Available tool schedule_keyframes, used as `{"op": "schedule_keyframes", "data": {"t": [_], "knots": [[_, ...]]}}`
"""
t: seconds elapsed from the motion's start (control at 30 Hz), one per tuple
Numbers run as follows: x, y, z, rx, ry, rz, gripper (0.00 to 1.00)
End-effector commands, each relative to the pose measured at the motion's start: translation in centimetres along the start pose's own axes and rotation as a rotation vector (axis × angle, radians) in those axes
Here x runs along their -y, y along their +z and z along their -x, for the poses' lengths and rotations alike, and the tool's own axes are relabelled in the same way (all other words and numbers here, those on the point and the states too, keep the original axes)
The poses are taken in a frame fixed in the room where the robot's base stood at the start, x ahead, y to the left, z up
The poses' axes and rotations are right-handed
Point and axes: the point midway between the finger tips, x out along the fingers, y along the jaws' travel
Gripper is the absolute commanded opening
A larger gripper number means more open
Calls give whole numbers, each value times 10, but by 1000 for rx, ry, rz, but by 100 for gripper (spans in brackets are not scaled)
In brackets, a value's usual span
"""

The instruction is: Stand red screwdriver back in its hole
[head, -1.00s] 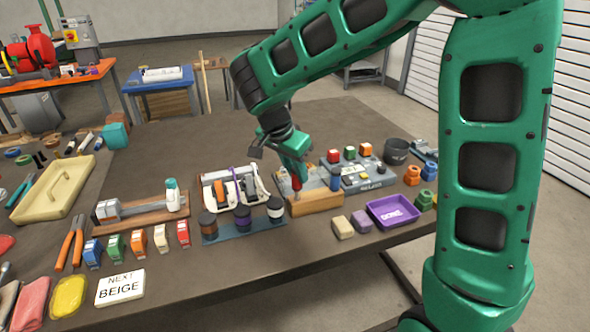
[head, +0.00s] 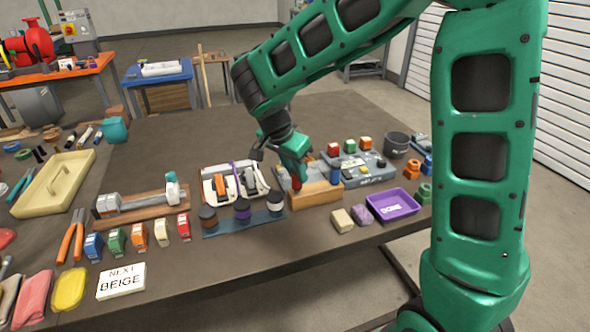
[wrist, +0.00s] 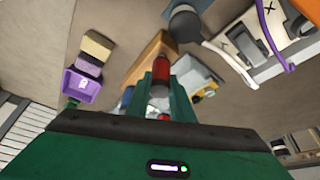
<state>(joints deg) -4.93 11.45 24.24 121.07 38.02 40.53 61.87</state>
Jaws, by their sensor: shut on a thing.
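My gripper (head: 296,177) is shut on the red screwdriver (head: 297,184) at the left end of the wooden block (head: 318,195). In the wrist view the red handle (wrist: 160,70) sits between the two green fingers, with the tan block (wrist: 150,55) just beyond it. The handle is roughly upright over the block's end. The shaft and the hole are hidden, so I cannot tell whether the tip is in the hole. A blue handle (head: 335,176) stands at the block's right part.
A rack of dark jars (head: 242,213) is close on the left of the block. A purple tray (head: 393,206) and two small blocks (head: 343,220) lie to the front right. A grey panel with coloured buttons (head: 362,170) is behind. The back of the bench is clear.

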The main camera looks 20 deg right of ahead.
Motion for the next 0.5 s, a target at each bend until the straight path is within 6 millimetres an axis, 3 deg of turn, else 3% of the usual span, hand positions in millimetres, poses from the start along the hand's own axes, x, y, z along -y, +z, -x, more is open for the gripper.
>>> {"op": "schedule_keyframes", "data": {"t": [0.27, 0.3, 0.33, 0.37, 0.5], "knots": [[0, 1, -2, 0, 0, 0, 0], [0, 1, -2, 0, 0, 0, 30], [0, 1, -2, 0, 0, 0, 37], [0, 1, -2, 0, 0, 0, 42], [0, 1, -2, 0, 0, 0, 42]]}}
